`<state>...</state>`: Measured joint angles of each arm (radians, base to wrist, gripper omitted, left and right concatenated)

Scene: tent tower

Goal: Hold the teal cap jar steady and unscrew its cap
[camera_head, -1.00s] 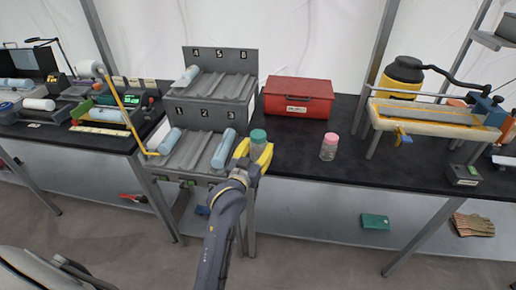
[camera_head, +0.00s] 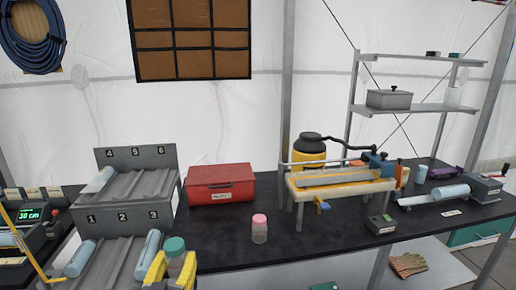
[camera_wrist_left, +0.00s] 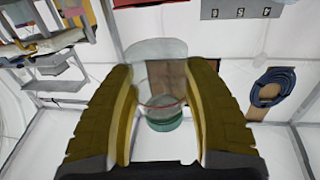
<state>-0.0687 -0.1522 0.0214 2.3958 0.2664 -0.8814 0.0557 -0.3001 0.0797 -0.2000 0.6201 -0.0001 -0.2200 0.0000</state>
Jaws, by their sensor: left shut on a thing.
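The teal cap jar (camera_head: 175,262) is a clear jar with a teal cap, at the lower left of the head view. My left gripper (camera_head: 170,272) has yellow fingers, shut around the jar's body, with the cap above them. The left wrist view shows the jar (camera_wrist_left: 160,103) between the two fingers (camera_wrist_left: 160,108), its teal cap (camera_wrist_left: 164,124) at the far end. The cap is on the jar. My right gripper is in neither view.
A pink-capped jar (camera_head: 260,230) stands on the black bench (camera_head: 225,250). Behind it is a red box (camera_head: 220,186). A grey numbered rack (camera_head: 135,190) with rolls is at left. A yellow-topped machine stand (camera_head: 340,186) is at right. Bench space around the pink-capped jar is clear.

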